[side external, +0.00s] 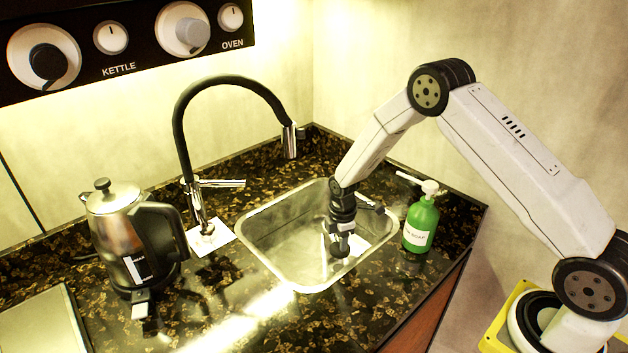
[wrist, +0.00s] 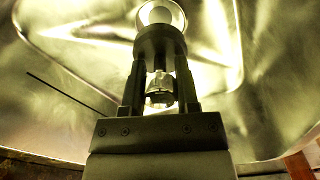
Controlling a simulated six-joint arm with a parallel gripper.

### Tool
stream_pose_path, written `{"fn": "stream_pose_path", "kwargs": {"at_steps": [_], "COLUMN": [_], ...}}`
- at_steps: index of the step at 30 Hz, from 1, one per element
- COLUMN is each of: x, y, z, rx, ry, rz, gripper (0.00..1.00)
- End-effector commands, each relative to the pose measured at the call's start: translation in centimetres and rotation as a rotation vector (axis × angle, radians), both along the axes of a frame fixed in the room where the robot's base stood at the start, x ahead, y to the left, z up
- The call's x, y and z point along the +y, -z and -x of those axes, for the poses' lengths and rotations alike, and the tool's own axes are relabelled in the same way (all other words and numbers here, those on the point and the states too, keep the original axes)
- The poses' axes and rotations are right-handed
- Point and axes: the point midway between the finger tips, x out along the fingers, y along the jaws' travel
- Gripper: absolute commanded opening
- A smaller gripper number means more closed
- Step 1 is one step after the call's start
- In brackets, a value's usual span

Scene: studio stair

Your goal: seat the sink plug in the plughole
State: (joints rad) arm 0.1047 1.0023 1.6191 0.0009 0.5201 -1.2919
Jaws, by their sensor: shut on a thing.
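My gripper (side external: 340,230) points down into the steel sink (side external: 268,240), towards its right side. In the wrist view my gripper (wrist: 160,75) is shut on the sink plug (wrist: 160,42), a dark round piece at the fingertips. A small metallic part shows between the fingers. A pale round ring, which looks like the plughole (wrist: 160,9), lies just beyond the plug and is partly covered by it. I cannot tell whether plug and ring touch. In the side view the plughole cannot be made out.
A black tap (side external: 183,130) arches at the back left of the sink. A steel kettle (side external: 118,235) stands on the left counter. A green soap bottle (side external: 420,225) stands close to the sink's right rim. The counter in front of the sink is clear.

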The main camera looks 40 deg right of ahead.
Motion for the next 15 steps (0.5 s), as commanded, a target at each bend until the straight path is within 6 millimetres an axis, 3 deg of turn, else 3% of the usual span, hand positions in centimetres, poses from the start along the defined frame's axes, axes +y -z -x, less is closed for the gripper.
{"fn": "stream_pose_path", "kwargs": {"at_steps": [6,15], "x": [0.0,0.0], "y": [2.2,2.7], "z": [0.0,0.0], "rx": [0.000,0.000], "ry": [0.000,0.000], "rz": [0.000,0.000], "gripper": [0.00,0.00]}}
